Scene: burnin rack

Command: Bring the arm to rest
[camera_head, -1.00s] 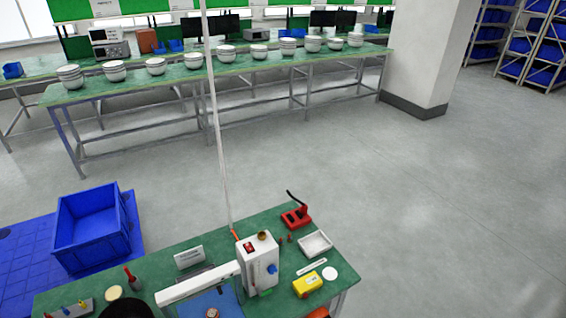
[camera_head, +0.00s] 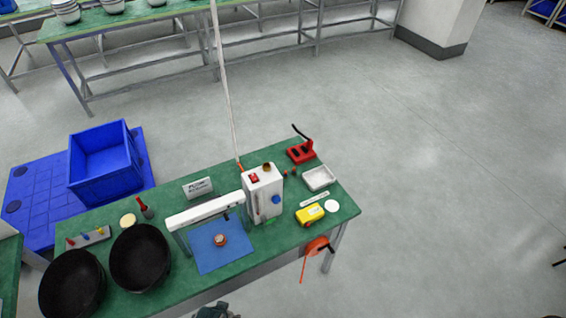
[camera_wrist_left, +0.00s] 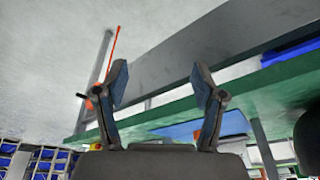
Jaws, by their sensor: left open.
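My left gripper (camera_wrist_left: 161,84) is open in the left wrist view, with its two grey-blue finger pads wide apart and nothing between them. It is off the near edge of the green table (camera_wrist_left: 280,98), apart from it. In the head view only a dark piece of my left arm or gripper (camera_head: 215,311) shows at the bottom edge, in front of the table (camera_head: 345,203). My right gripper is in neither view.
The table holds a white device (camera_head: 262,196), a blue mat (camera_head: 207,258), two black round bins (camera_head: 140,258), a yellow instrument (camera_head: 309,214) and a white tray (camera_head: 318,178). An orange reel (camera_head: 317,246) hangs at its end.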

